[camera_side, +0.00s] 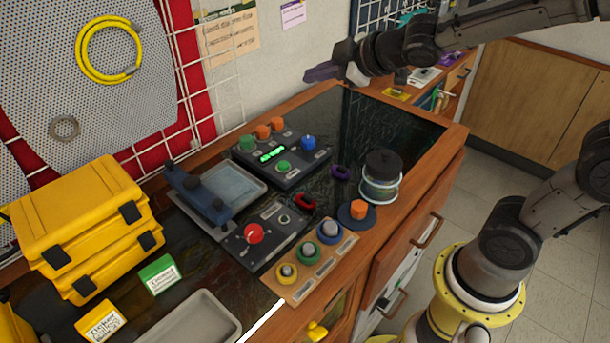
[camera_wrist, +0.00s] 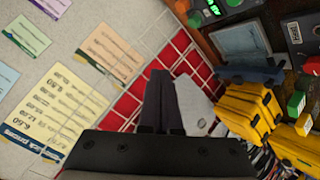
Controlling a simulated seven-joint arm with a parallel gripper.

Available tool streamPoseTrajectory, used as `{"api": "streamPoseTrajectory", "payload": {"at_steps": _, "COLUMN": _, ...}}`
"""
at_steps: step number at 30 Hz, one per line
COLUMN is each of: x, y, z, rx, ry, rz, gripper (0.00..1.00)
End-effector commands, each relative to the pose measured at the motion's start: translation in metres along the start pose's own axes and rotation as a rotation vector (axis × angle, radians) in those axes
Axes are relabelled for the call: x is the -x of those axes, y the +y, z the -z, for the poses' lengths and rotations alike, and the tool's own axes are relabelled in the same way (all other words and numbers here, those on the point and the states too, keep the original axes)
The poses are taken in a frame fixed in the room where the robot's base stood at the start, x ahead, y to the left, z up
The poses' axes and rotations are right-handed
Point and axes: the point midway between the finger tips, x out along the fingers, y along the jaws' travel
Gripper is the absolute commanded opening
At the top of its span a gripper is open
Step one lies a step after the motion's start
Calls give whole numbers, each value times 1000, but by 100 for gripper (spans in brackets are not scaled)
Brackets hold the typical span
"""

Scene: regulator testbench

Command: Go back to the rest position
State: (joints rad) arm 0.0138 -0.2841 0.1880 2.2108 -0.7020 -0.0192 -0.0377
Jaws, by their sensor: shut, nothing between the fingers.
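My gripper (camera_side: 322,72) is raised above the far end of the bench in the side view, well clear of everything on the bench. Its dark fingers point left and are shut with nothing between them. In the wrist view my gripper (camera_wrist: 158,85) shows its two fingers together, with the wall, a red and white grid and paper sheets behind them. The bench top (camera_side: 405,125) below it is dark with a wooden edge.
Below stand a control box with a green display (camera_side: 285,158), a glass jar with a black lid (camera_side: 381,175), a red-knob box (camera_side: 258,235) and a wooden block with round parts (camera_side: 310,258). Yellow cases (camera_side: 85,225) stand at left. The bench's far end is clear.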

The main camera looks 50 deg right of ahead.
Motion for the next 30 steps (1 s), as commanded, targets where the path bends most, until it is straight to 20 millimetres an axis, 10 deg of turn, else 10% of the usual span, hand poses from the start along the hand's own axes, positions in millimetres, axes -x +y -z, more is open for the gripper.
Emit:
{"api": "streamPoseTrajectory", "payload": {"at_steps": 5, "x": 89, "y": 4, "z": -32, "rx": -260, "ry": -100, "rz": -76, "gripper": 0}}
{"api": "streamPoseTrajectory", "payload": {"at_steps": 12, "x": 166, "y": -70, "z": -98, "rx": -610, "ry": -329, "rz": 62, "gripper": 0}}
{"api": "streamPoseTrajectory", "payload": {"at_steps": 18, "x": 184, "y": -115, "z": -124, "rx": -712, "ry": -501, "rz": 191, "gripper": 0}}
{"api": "streamPoseTrajectory", "payload": {"at_steps": 30, "x": 187, "y": -119, "z": -127, "rx": -715, "ry": -527, "rz": 202, "gripper": 0}}
